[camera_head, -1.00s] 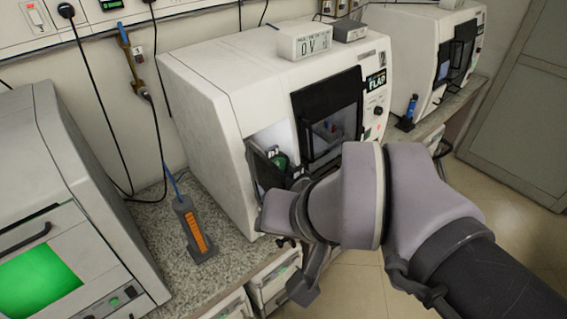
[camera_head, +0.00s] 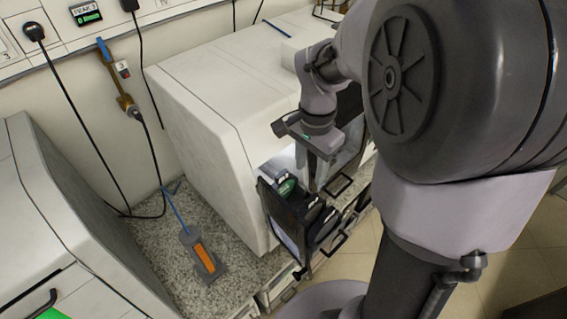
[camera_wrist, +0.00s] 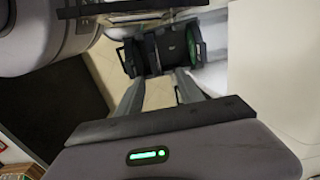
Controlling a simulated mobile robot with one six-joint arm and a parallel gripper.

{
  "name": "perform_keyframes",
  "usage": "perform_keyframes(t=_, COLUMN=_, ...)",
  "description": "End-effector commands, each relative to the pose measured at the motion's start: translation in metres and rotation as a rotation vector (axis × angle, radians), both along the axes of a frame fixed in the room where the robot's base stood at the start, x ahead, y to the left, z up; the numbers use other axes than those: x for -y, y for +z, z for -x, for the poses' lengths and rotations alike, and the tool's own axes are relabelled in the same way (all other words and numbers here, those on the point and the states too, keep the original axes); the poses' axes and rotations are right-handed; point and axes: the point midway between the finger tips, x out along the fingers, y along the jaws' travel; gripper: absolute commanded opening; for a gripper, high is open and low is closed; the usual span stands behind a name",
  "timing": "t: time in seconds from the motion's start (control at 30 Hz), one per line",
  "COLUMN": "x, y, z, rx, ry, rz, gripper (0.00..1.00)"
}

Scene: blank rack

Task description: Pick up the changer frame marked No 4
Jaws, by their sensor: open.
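A black frame with green round parts (camera_head: 287,187) sits at the opening low on the front of the middle white machine. It also shows in the wrist view (camera_wrist: 165,50), with a green disc at its right side. I cannot read a No 4 mark on it. My gripper (camera_head: 322,178) points down just above and to the right of the green part in the head view. In the wrist view its two fingers (camera_wrist: 160,82) are apart with nothing between them, and the black frame lies beyond their tips.
The white machine (camera_head: 215,110) stands on a speckled counter (camera_head: 160,235). Black parts with handles (camera_head: 322,225) stick out beside the frame. An orange-faced stand (camera_head: 203,258) is on the counter to the left. Another white machine (camera_head: 50,210) is at far left.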

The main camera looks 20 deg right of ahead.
Motion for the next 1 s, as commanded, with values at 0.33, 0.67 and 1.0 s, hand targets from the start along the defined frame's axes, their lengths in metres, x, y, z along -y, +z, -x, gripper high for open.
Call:
perform_keyframes(t=0.33, x=0.000, y=-0.097, z=0.002, rx=-0.004, ry=0.003, rz=-0.002, gripper=0.44)
perform_keyframes(t=0.67, x=0.005, y=-0.150, z=0.008, rx=-0.004, ry=0.003, rz=-0.002, gripper=0.44)
perform_keyframes(t=1.0, x=0.005, y=-0.158, z=0.007, rx=0.000, ry=0.003, rz=0.000, gripper=0.36)
